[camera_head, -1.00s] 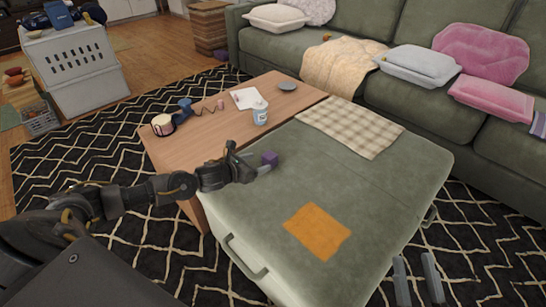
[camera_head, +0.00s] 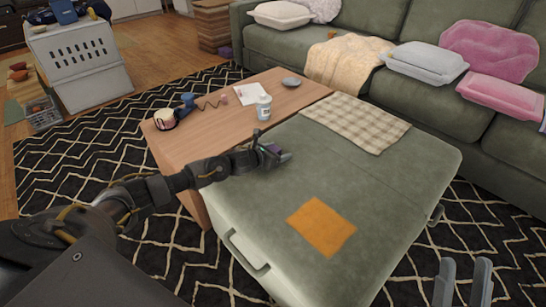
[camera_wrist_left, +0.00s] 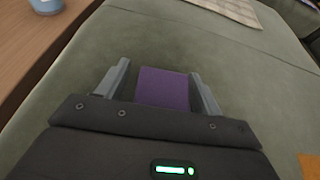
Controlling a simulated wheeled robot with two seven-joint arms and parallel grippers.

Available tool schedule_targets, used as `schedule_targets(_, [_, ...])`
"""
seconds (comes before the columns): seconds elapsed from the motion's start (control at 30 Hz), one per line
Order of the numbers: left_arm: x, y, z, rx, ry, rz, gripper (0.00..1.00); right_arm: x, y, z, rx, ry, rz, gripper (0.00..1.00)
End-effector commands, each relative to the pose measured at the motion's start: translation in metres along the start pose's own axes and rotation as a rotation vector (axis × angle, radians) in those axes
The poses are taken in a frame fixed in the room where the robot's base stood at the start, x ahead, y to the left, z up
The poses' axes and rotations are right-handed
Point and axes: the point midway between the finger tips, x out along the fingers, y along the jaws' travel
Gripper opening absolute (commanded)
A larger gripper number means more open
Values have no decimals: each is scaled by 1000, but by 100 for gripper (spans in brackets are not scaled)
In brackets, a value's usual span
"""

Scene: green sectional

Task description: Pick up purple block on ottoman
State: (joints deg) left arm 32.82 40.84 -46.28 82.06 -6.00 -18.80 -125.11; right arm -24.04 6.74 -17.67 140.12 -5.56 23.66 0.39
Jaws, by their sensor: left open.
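The purple block (camera_wrist_left: 163,88) sits on the green ottoman (camera_head: 385,195). In the head view my left gripper (camera_head: 277,152) is at the block (camera_head: 272,149), which is partly hidden by the fingers. The left gripper is open around the block. My right gripper (camera_head: 463,282) shows two fingers apart at the bottom right, empty and away from the block.
A checkered cloth (camera_head: 357,122) and an orange cloth (camera_head: 321,226) lie on the ottoman. A green sofa (camera_head: 420,108) stands behind. The ottoman's middle is clear.

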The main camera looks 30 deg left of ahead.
Motion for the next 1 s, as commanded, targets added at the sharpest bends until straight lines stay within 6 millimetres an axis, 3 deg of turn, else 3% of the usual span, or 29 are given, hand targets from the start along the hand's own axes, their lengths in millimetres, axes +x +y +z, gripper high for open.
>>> schedule_targets(0.27, [3, 0, 0, 0, 1, 0, 66, 0, 1, -2, -2, 17, 3, 36])
schedule_targets(0.63, [3, 0, 0, 0, 1, 0, 18, 0, 1, -2, -2, 16, 3, 36])
schedule_targets(1.0, [0, 0, 7, 1, -1, 0, 18, 2, 0, -2, 0, 3, -1, 36])
